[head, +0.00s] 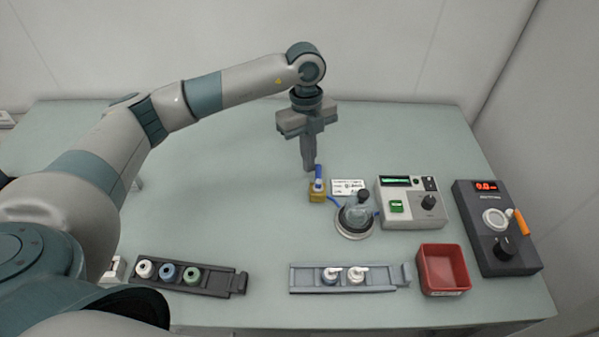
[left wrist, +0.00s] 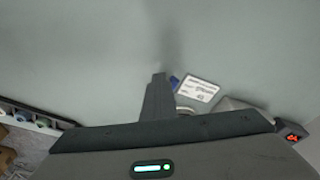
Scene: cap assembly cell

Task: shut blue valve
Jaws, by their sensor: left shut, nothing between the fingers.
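The blue valve has a blue lever (head: 318,176) on a small brass body (head: 317,196). In the head view the lever points away toward the back of the table, at an angle to the blue hose (head: 334,201) leaving the body on the right. My left gripper (head: 309,168) points down with its fingers together and empty, just behind and left of the lever. I cannot tell whether it touches the lever. In the left wrist view the closed fingers (left wrist: 158,78) hide most of the valve; a bit of blue (left wrist: 174,82) shows beside them. My right gripper is not in view.
A grey device (head: 411,211), a dark control box (head: 497,240) and a red bin (head: 442,268) are further right. Two racks (head: 225,285) (head: 311,284) lie in front.

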